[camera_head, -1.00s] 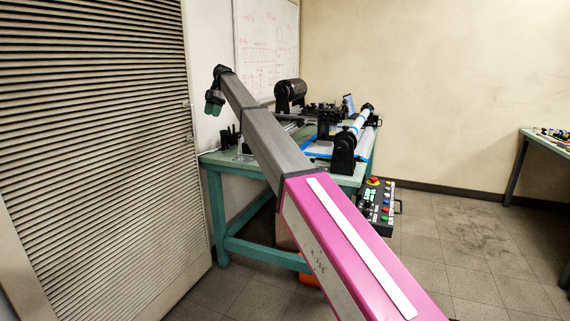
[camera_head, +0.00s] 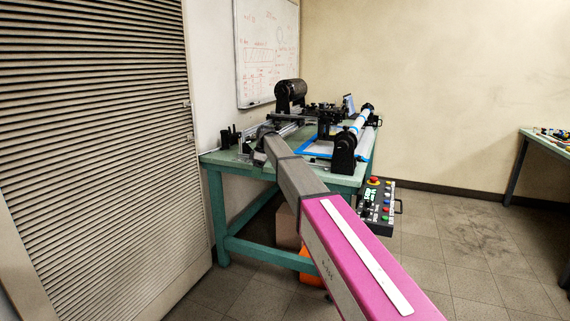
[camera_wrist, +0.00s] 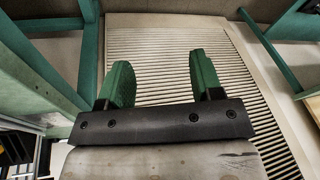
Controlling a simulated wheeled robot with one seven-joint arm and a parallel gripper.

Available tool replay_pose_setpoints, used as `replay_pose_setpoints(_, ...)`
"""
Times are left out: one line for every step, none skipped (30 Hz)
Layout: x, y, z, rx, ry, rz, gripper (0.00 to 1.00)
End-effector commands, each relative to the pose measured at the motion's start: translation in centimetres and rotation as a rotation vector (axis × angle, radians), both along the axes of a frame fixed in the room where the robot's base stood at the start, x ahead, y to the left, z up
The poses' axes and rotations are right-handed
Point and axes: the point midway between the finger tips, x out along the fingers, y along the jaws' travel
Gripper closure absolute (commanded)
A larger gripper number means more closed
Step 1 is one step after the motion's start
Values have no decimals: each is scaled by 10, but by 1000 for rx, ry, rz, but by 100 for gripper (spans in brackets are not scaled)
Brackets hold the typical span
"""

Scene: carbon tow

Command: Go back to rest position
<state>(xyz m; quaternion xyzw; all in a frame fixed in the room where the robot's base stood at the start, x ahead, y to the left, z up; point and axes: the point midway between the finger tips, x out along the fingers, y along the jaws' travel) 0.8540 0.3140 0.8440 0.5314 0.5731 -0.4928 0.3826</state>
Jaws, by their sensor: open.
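My gripper (camera_wrist: 158,75) shows in the wrist view with its two green fingers wide apart and nothing between them. Behind the fingers is the louvred shutter door (camera_wrist: 165,45), with green table legs to either side. In the head view my pink and grey arm reaches from the bottom right toward the left end of the green workbench. The arm's far end is low, around the bench's front edge. My gripper is hidden in the head view.
The green workbench (camera_head: 218,168) carries a winding machine with a black motor (camera_head: 290,94) and a blue-and-white roller (camera_head: 357,124). A control box (camera_head: 377,203) stands right of the arm. The louvred door (camera_head: 95,130) is left. Floor at right is clear.

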Motion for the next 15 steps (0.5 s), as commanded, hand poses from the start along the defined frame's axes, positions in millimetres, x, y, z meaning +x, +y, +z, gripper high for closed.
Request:
replay_pose_setpoints(-27, -27, -27, -20, 11, -81, 40)
replay_pose_setpoints(-36, -40, -41, -34, 15, -130, 40)
replay_pose_setpoints(-49, -57, -59, -50, 21, -199, 40)
replay_pose_setpoints(-59, -70, -71, -62, 25, -251, 40)
replay_pose_setpoints(-69, -82, -85, -75, 28, -302, 40)
replay_pose_setpoints(-84, -99, -101, -91, 33, -371, 40)
replay_pose_setpoints(-95, -111, -113, -104, 38, -423, 40)
replay_pose_setpoints(-107, -123, -125, -116, 40, -476, 40)
replay_pose_setpoints(-124, -140, -140, -131, 45, -547, 40)
replay_pose_setpoints(-137, -152, -151, -143, 47, -601, 40)
replay_pose_setpoints(-150, -164, -161, -155, 49, -653, 40)
replay_pose_setpoints(-169, -180, -175, -170, 53, -726, 40)
replay_pose_setpoints(-183, -191, -185, -180, 55, -779, 40)
replay_pose_setpoints(-197, -202, -193, -191, 56, -832, 40)
replay_pose_setpoints(-216, -217, -205, -205, 59, -902, 40)
